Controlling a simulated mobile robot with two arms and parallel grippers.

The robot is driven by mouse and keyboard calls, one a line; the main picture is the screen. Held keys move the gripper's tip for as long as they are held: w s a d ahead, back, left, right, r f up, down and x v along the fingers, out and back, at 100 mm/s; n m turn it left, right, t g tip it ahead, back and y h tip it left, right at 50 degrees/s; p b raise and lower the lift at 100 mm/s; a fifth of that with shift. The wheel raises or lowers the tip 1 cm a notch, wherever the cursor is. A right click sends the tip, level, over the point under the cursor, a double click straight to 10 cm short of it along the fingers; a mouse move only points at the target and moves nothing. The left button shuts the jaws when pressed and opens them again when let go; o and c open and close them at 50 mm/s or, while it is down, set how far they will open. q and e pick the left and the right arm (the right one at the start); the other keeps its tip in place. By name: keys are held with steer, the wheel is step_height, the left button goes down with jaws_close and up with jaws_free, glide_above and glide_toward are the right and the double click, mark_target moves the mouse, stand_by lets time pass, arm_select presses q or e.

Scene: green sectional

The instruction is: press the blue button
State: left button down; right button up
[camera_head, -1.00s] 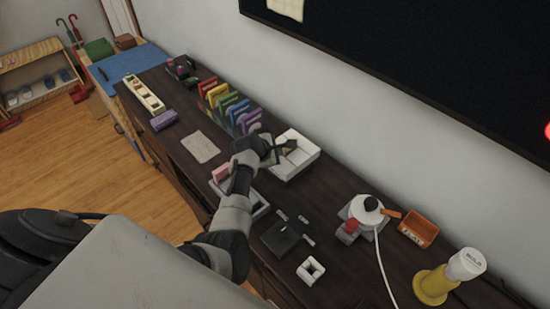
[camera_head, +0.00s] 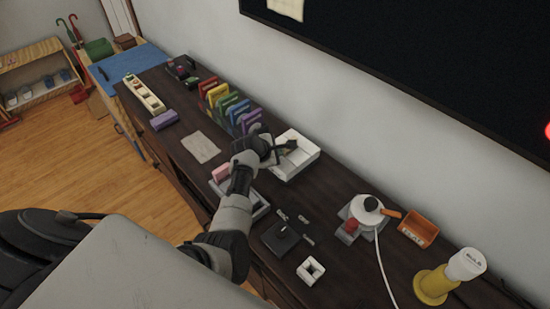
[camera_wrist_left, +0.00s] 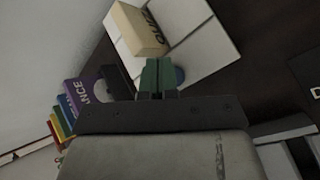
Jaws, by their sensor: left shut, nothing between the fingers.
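The blue button (camera_wrist_left: 180,75) is a round blue piece on a white box, seen in the left wrist view. It is partly hidden behind the green fingers of my left gripper (camera_wrist_left: 158,66). The white box also shows in the head view (camera_head: 304,160), near the middle of the dark cabinet top. My left gripper (camera_head: 284,150) is over this box in the head view, its fingers shut and empty. The fingertips overlap the button's left side in the wrist view; whether they touch it I cannot tell. My right gripper is not in view.
A tan block marked QUIZ (camera_wrist_left: 140,30) is on the white box, beyond the fingertips. A row of coloured books (camera_head: 228,107) stands left of the box. A black switch base (camera_head: 282,237), a white cube (camera_head: 311,270) and an orange tray (camera_head: 418,228) are to the right.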

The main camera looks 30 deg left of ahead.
arm_select(q)
steer(key=shift+f, duration=0.45)
stand_by(0.3)
steer(key=shift+r+p, duration=0.55)
steer(key=shift+p, duration=0.15)
step_height(320, 180, up, 6)
steer(key=p, duration=0.7)
steer(key=shift+r, duration=0.1)
